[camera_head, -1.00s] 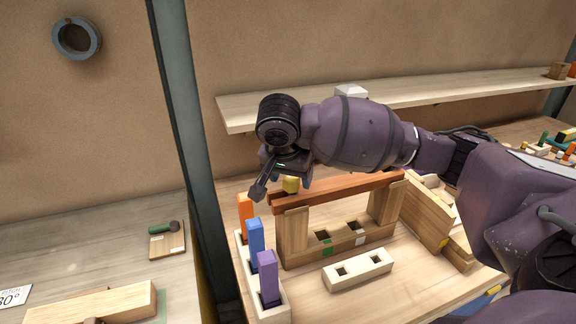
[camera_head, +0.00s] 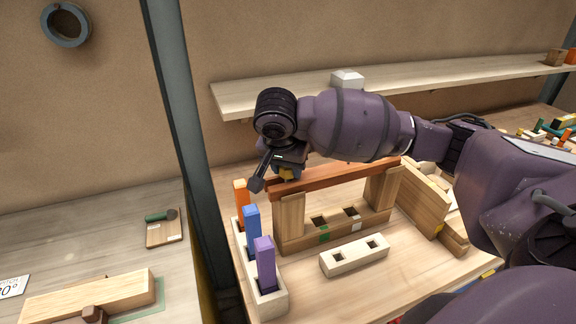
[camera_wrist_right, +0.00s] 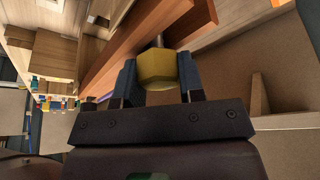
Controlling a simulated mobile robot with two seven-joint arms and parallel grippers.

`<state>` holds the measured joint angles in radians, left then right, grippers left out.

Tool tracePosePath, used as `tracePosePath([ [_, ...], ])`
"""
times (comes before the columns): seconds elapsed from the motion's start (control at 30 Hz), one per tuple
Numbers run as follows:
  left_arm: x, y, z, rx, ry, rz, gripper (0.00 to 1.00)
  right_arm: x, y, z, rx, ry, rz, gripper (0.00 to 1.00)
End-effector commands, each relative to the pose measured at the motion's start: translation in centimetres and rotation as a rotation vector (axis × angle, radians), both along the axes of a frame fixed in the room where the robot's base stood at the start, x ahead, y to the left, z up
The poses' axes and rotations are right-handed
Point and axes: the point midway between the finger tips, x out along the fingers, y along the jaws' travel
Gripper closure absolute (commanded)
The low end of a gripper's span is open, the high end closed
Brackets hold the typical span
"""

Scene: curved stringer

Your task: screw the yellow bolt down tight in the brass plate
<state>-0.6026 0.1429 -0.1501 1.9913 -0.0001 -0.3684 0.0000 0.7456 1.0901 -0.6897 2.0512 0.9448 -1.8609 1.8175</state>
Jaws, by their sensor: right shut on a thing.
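The yellow bolt (camera_wrist_right: 158,70) shows its faceted head between the two blue fingers of my right gripper (camera_wrist_right: 158,82) in the right wrist view. The fingers are shut on the head from both sides. A short grey shank shows beyond the head, beside a reddish-brown beam (camera_wrist_right: 130,38). In the head view my right gripper (camera_head: 287,171) is over the left end of this beam (camera_head: 345,178), and only a bit of yellow shows there. I cannot make out the brass plate; the gripper and bolt head may hide it. My left gripper is not in view.
The beam lies across two wooden posts (camera_head: 291,222) on a base with square holes. A pale block with two holes (camera_head: 354,256) lies in front. A holder with orange, blue and purple pegs (camera_head: 265,262) stands left. A shelf (camera_head: 440,84) runs behind.

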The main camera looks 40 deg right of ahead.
Motion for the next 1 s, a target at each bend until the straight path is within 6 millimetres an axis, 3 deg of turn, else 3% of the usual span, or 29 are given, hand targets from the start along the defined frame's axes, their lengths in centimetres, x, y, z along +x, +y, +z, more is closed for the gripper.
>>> tracePosePath([
  [0.5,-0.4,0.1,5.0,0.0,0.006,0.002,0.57,-0.1,0.1,0.1,0.002,0.006,-0.279,0.93],
  [0.63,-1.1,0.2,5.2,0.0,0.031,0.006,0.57,-0.2,0.1,-0.2,0.001,0.008,-0.365,0.93],
  [0.73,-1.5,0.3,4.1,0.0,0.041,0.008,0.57,-0.1,0.0,-0.4,0.0,0.003,-0.501,0.93],
  [1.0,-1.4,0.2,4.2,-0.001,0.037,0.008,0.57,-0.2,-0.1,-0.6,-0.001,0.003,-0.687,0.93],
])
